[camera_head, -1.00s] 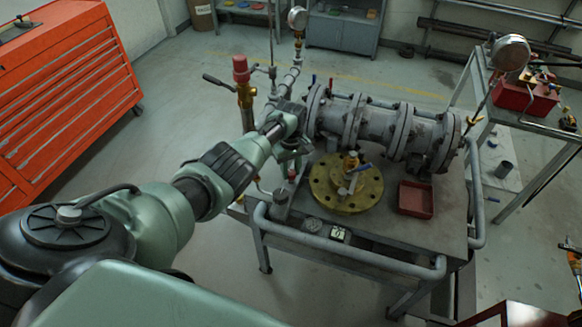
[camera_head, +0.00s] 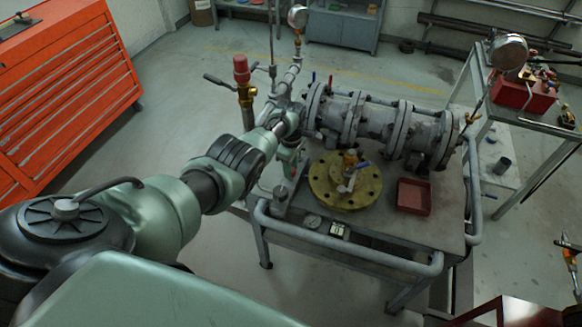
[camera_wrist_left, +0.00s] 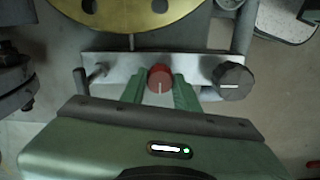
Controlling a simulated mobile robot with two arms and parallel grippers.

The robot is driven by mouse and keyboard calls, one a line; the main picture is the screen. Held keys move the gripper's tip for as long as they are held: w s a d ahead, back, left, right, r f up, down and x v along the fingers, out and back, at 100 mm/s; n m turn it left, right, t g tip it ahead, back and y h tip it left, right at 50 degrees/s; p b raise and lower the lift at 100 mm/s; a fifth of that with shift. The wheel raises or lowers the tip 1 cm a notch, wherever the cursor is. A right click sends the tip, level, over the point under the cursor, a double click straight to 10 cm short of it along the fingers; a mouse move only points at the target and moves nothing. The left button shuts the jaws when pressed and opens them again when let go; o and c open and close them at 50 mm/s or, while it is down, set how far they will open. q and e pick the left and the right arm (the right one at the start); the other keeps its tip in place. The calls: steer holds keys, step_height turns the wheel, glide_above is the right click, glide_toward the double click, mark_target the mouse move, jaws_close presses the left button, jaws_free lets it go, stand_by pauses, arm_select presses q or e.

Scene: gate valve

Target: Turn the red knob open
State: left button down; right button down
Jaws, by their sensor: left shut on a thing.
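The red knob (camera_wrist_left: 160,77) sits on a pale metal plate (camera_wrist_left: 115,68) in the left wrist view. Its white mark points towards the bottom of that picture. My left gripper (camera_wrist_left: 159,86) has its two green fingers on either side of the red knob and is shut on it. In the head view my left arm reaches the left end of the pipe assembly; the hand (camera_head: 289,160) is partly visible there, and I cannot make out the knob. My right gripper is not in view.
A dark knob (camera_wrist_left: 233,81) with a white mark stands right of the red one. A brass flange (camera_head: 325,193) and a red tray (camera_head: 414,196) lie on the bench. The grey pipe assembly (camera_head: 375,125) runs along its back. A red-topped brass valve (camera_head: 241,72) stands left.

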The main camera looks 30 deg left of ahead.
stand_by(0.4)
arm_select(q)
steer(key=c, duration=1.1)
jaws_free()
steer(key=shift+o, duration=0.2)
steer(key=shift+r, duration=0.35)
step_height(320, 180, up, 6)
steer(key=shift+f+p, duration=0.1)
steer(key=shift+p, duration=1.05)
steer(key=shift+r, duration=0.65)
